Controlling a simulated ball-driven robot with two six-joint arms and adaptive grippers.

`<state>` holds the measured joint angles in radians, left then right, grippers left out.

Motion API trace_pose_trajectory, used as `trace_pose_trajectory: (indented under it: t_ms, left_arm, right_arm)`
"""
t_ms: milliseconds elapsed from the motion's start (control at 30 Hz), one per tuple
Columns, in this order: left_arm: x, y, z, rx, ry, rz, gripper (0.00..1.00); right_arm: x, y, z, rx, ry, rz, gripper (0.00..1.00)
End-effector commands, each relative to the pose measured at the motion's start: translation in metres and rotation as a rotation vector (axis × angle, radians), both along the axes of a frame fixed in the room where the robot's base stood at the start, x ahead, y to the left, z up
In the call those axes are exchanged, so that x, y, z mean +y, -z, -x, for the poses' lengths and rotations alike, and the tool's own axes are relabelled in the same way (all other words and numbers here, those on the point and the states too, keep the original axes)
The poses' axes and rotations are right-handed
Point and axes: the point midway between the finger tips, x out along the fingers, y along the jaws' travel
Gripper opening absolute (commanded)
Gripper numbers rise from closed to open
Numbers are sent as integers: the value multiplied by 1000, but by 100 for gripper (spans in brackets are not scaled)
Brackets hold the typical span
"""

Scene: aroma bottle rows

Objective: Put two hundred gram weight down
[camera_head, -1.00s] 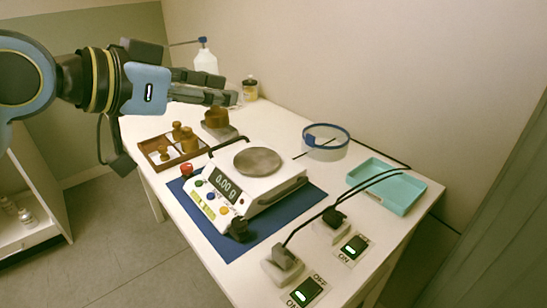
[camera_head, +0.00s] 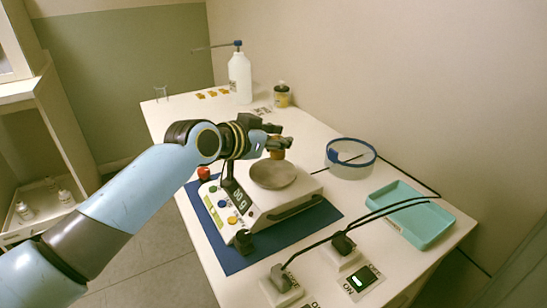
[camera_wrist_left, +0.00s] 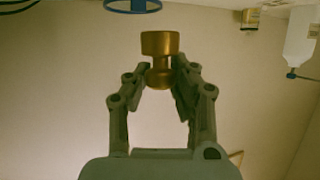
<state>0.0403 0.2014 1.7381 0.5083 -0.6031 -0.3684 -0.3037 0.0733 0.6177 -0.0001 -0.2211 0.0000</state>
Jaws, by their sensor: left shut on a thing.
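In the left wrist view the gripper (camera_wrist_left: 160,78) is shut on the neck of the weight (camera_wrist_left: 160,43), whose wide end points away from the palm. I cannot tell whether the weight touches anything beneath it. My right gripper is not in view.
A round clear container with a blue rim (camera_head: 350,158) and a teal tray (camera_head: 410,215) stand right of the scale. Power plugs and cables lie in front. A white bottle (camera_head: 240,78) and a small jar (camera_head: 282,96) stand at the back. My arm hides the wooden weight box.

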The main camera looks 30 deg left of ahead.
Motion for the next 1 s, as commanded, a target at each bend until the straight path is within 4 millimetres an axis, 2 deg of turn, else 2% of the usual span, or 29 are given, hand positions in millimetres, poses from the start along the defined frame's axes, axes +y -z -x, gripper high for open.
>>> trace_pose_trajectory:
  t_ms: [100,200,500,900,933,1000]
  left_arm:
    - [14,11,-11,-2,0,-1,0]
    - [19,15,-15,-2,0,0,0]
    - [20,53,-15,-1,0,1,0]
    - [19,59,-15,-2,1,1,0]
    - [20,59,-15,-1,1,1,24]
    - [20,58,-15,-1,1,1,33]
  right_arm:
    - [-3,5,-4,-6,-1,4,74]
    - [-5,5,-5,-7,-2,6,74]
    - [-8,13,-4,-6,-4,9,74]
    - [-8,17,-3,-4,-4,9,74]
    - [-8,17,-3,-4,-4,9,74]
    - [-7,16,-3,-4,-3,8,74]
